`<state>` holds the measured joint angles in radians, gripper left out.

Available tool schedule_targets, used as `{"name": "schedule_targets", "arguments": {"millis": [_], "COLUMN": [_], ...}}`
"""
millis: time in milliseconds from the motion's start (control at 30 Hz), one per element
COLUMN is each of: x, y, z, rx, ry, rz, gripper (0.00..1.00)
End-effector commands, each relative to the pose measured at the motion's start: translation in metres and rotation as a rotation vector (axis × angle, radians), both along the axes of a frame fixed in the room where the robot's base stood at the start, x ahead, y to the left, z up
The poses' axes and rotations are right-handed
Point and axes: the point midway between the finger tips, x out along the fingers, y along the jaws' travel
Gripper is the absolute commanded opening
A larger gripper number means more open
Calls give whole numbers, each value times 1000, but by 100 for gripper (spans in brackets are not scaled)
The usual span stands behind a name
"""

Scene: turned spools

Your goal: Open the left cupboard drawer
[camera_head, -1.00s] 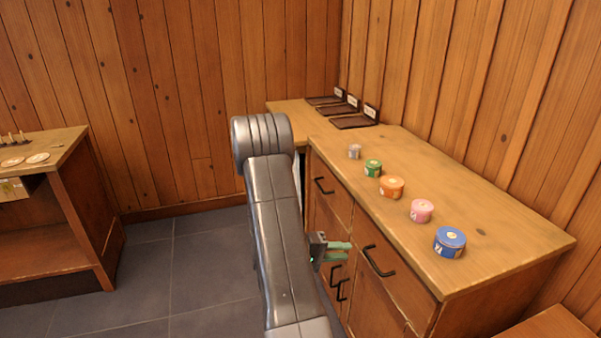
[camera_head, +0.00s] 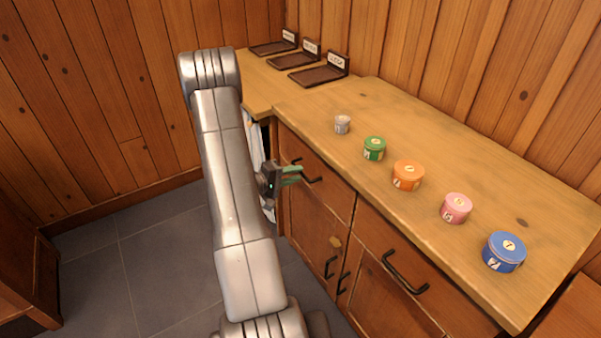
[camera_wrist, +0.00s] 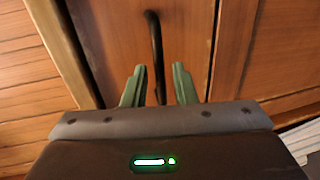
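The left drawer (camera_head: 335,187) of the cupboard is shut, with a wooden front and a black bar handle (camera_head: 312,176). My gripper (camera_head: 292,174) is at this handle, its green fingers apart. In the wrist view the dark handle (camera_wrist: 153,45) runs upward from between the two open fingertips (camera_wrist: 159,80), with a gap on each side. The drawer front (camera_wrist: 190,30) fills the middle of that view. I cannot tell how deep the handle sits between the fingers.
The right drawer has its own black handle (camera_head: 405,274), and door handles (camera_head: 330,267) sit below. A grey spool (camera_head: 342,125), green (camera_head: 375,149), orange (camera_head: 408,176), pink (camera_head: 456,209) and blue (camera_head: 504,253) pots line the countertop (camera_head: 450,160). Dark labelled trays (camera_head: 318,75) stand at the back.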

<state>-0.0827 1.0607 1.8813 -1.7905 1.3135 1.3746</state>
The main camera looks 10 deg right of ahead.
Motion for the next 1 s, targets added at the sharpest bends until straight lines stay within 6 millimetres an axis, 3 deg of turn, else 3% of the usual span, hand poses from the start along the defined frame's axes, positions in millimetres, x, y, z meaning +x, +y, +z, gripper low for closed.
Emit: {"name": "schedule_targets", "arguments": {"millis": [200,600,733,1000], "x": [8,10,10,9], "y": [-22,-27,-27,-25], "z": [-5,-6,-6,-6], "rx": [-1,0,0,0], "ry": [-1,0,0,1], "rz": [-2,1,1,1], "gripper": [25,25,0,0]}}
